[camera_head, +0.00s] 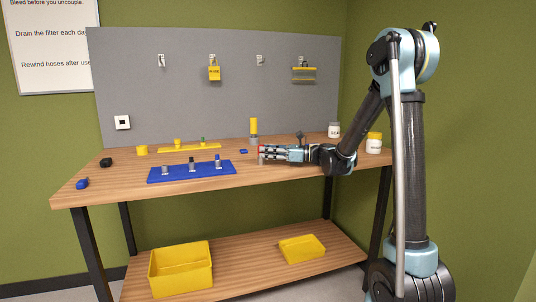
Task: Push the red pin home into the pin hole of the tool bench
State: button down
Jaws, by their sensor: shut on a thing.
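My gripper (266,153) lies low over the wooden tool bench (130,170) near the middle of its top, pointing left. It is shut on the red pin (259,151). The pin shows as a thin, upright red strip at the fingertips, with most of it hidden by the fingers. I cannot make out the pin hole, nor whether the pin's lower end is in it or above it.
A blue rack (210,177) with several small pegs stands just left of my gripper. Behind are a yellow-topped cylinder (254,128) and a yellow strip (205,148). Jars (374,143) stand at the right. Yellow bins (180,280) sit on the lower shelf.

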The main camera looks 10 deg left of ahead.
dwell(0.5)
jog(key=c, duration=1.3)
grip_release()
jog(key=shift+d, duration=3.5)
